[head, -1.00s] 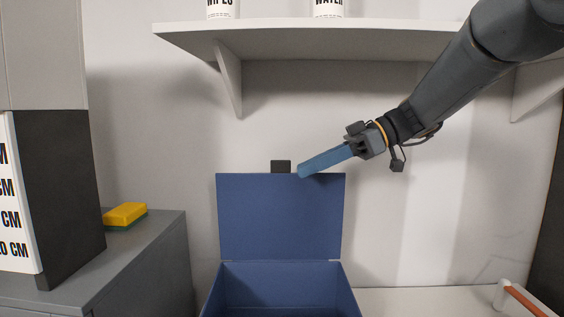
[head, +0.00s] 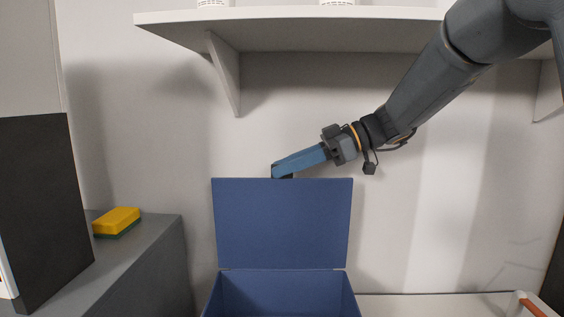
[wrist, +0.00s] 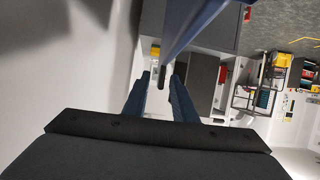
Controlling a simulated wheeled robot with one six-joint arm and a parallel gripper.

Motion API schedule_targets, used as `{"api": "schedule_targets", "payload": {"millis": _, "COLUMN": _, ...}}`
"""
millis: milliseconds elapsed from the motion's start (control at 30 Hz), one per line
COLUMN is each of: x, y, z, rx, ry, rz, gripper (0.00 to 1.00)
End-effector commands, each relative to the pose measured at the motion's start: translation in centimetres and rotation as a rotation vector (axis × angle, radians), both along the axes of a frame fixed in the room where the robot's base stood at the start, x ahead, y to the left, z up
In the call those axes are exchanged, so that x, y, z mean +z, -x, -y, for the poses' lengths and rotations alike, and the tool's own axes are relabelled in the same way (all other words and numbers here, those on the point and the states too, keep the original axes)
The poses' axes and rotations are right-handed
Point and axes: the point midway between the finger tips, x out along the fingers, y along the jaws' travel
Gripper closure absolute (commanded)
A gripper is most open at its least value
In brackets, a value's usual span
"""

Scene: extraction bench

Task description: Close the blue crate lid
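The blue crate (head: 285,290) stands open, with its blue lid (head: 282,222) upright at the back. A small black tab (head: 283,175) sits on the lid's top edge, partly hidden by my fingers. My gripper (head: 276,170) reaches in from the right, its blue fingertips at this tab. Contact with the tab cannot be made out. The lid (wrist: 190,28) shows edge-on there.
A white shelf (head: 300,24) hangs on the wall above my arm. A yellow and green sponge (head: 117,221) lies on the grey cabinet (head: 150,250) at left. A dark panel (head: 42,205) stands at far left. An orange-handled item (head: 533,306) is at lower right.

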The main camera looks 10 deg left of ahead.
Motion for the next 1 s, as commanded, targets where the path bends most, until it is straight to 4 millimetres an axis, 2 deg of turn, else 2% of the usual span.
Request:
{"api": "schedule_targets", "payload": {"millis": 133, "x": -0.38, "y": 0.14, "z": -0.9, "rx": 0.0, "ry": -0.001, "rz": -0.003, "gripper": 0.75}}
{"api": "schedule_targets", "payload": {"millis": 400, "x": -0.52, "y": 0.1, "z": -1.02, "rx": -0.001, "ry": 0.0, "rz": -0.002, "gripper": 0.75}}
{"api": "schedule_targets", "payload": {"millis": 567, "x": -0.5, "y": 0.11, "z": -1.0, "rx": -0.001, "ry": 0.0, "rz": -0.002, "gripper": 1.0}}
{"api": "schedule_targets", "payload": {"millis": 1000, "x": -0.46, "y": 0.08, "z": -0.99, "rx": -0.001, "ry": 0.0, "rz": -0.001, "gripper": 1.0}}
